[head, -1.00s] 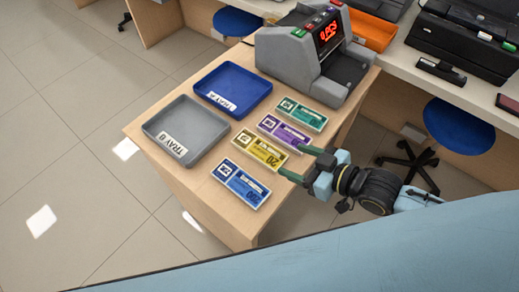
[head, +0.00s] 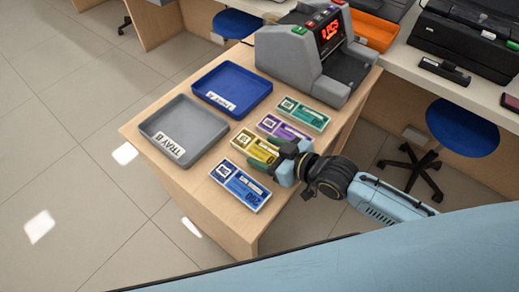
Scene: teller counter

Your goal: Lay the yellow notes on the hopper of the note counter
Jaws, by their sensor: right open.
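The yellow notes (head: 254,147) lie flat on the wooden table, between the purple notes and the blue notes. My right gripper (head: 277,156) is open at their right end, with one finger on the far side and one on the near side; whether it touches them I cannot tell. The fingers partly cover the right end of the yellow notes. The note counter (head: 290,58), grey with a lit red display, stands at the back of the table. My left gripper is not in view.
The purple notes (head: 271,124) and green notes (head: 303,113) lie behind the yellow ones, the blue notes (head: 239,186) in front. A blue tray (head: 262,97) and grey tray B (head: 160,118) stand to the left. A blue stool (head: 462,128) is at the right.

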